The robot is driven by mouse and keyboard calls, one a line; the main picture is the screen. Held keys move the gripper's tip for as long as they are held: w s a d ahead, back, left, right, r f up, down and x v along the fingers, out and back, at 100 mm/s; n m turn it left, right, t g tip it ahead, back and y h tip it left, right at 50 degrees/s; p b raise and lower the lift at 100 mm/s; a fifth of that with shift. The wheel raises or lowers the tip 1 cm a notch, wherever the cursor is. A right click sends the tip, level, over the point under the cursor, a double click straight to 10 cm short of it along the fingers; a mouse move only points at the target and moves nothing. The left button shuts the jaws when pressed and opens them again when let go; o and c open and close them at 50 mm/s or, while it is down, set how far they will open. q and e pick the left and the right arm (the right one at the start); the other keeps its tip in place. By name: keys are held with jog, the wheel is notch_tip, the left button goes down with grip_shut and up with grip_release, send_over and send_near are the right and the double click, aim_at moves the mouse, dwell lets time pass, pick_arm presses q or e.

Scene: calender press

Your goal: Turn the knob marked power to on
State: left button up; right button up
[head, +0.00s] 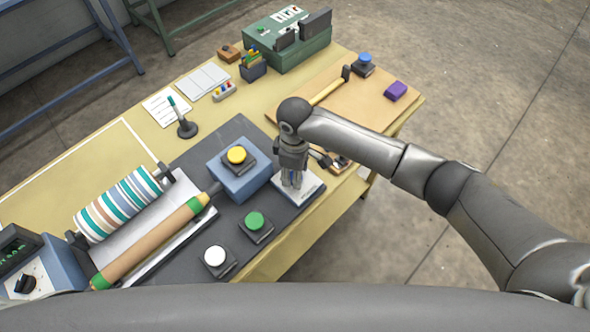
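A white plate (288,194) with small, unreadable lettering lies at the right end of the dark mat. My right gripper (292,182) points down over this plate, its fingertips close to it. A little blue shows between the fingers; they hide most of whatever is there, so I cannot tell whether they grip it. A black knob (25,284) on a white dial sits on the blue box (62,262) at the lower left, beside a dark display. I cannot read any power marking on either. My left gripper is not in view.
Yellow (236,155), green (255,221) and white (215,256) push buttons stand close left of my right gripper. The striped roller (118,205) lies farther left. The table's front edge is near.

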jog(key=shift+o, duration=1.1)
notch_tip(320, 180, up, 12)
